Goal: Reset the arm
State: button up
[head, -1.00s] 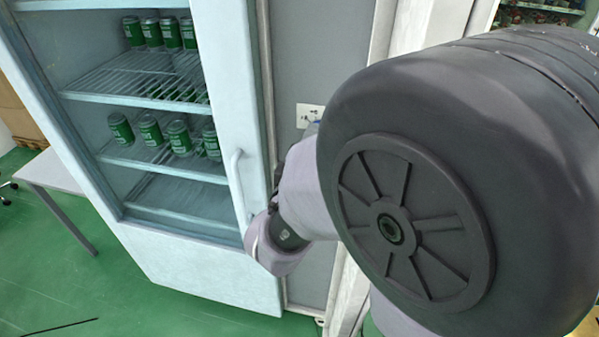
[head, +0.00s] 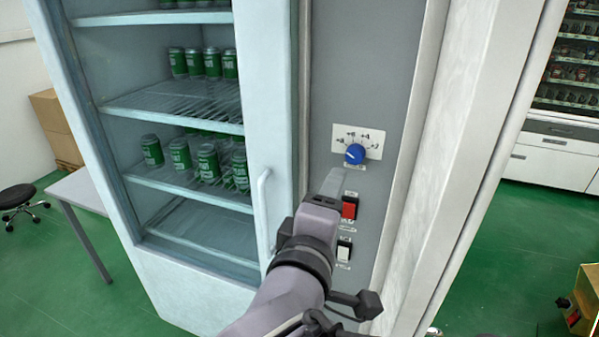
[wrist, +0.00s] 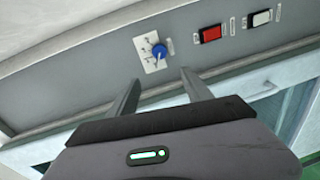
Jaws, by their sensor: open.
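My gripper (head: 333,184) is in front of the grey control panel (head: 385,75) of the glass-fronted cooler. In the wrist view my gripper (wrist: 161,88) has its two fingers apart, with nothing between them. A blue knob (head: 355,153) on a white dial plate is just beyond the fingertips in the head view. The blue knob (wrist: 159,51) also shows past the fingertips in the wrist view, apart from them. The lower part of my arm runs off the bottom of the head view.
A red switch (head: 349,207) and a white switch (head: 344,250) are below the knob, close to my gripper. The cooler's door handle (head: 263,212) is to the left. Green cans (head: 208,162) stand on shelves inside.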

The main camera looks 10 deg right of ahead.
jog(key=w+a+f+m+y, duration=0.1)
jog(key=a+m+y, duration=0.5)
jog(key=a+y, duration=0.45)
jog(key=s+d+f+m+g, duration=0.2)
jog(key=s+f+m+g, duration=0.2)
jog(key=s, duration=0.3)
jog(key=s+d+f+m+g, duration=0.3)
jog(key=s+f+m+g, duration=0.1)
jog(key=s+f, duration=0.3)
jog(key=shift+d+m, duration=0.25)
jog(key=shift+m, duration=0.35)
jog(key=shift+s+y, duration=0.1)
jog(key=shift+y, duration=0.15)
